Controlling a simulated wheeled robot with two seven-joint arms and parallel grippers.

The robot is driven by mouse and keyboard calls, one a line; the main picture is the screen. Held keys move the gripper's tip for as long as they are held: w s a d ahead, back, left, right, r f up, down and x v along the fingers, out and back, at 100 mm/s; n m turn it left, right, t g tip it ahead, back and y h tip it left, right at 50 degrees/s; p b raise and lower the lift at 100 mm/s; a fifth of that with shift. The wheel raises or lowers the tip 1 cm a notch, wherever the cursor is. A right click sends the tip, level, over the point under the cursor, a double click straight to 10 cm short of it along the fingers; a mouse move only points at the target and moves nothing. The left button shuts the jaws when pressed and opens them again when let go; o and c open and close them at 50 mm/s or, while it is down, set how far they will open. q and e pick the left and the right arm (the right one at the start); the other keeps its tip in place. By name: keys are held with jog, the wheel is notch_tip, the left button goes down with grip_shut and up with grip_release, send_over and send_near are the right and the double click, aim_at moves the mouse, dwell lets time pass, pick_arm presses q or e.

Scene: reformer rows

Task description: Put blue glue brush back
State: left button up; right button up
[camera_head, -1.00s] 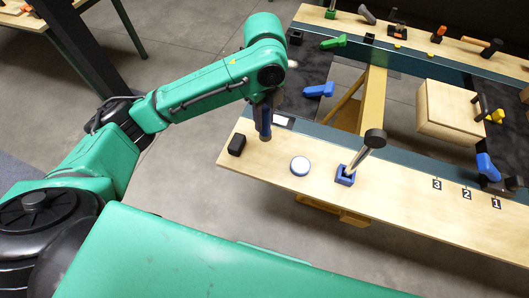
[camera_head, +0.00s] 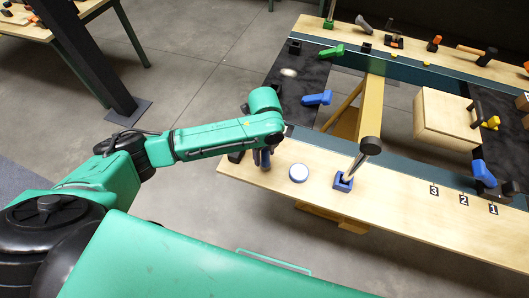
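A long tool with a grey shaft and a dark round top (camera_head: 369,146) leans tilted in a small blue holder (camera_head: 343,182) on the near wooden rail; it may be the blue glue brush, but I cannot tell its bristles. A white round lid or tin with a blue rim (camera_head: 298,173) sits left of the holder. My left gripper (camera_head: 262,160) points down over the left end of the rail, left of the round tin and apart from the holder. Its dark blue fingers are small, and I cannot tell whether they are open or hold anything. My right gripper is not in view.
A black block (camera_head: 236,157) is partly hidden behind my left forearm. A blue tool (camera_head: 318,98) and a green tool (camera_head: 331,51) lie farther back. A wooden box (camera_head: 446,120) stands at the right. Number tags mark the rail's right part; the rail between tags and holder is clear.

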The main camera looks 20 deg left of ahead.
pick_arm(q)
jog(key=shift+r, duration=0.15)
notch_tip(320, 180, up, 12)
jog(key=shift+r+b, duration=0.1)
jog(key=shift+b, duration=0.3)
dwell(0.4)
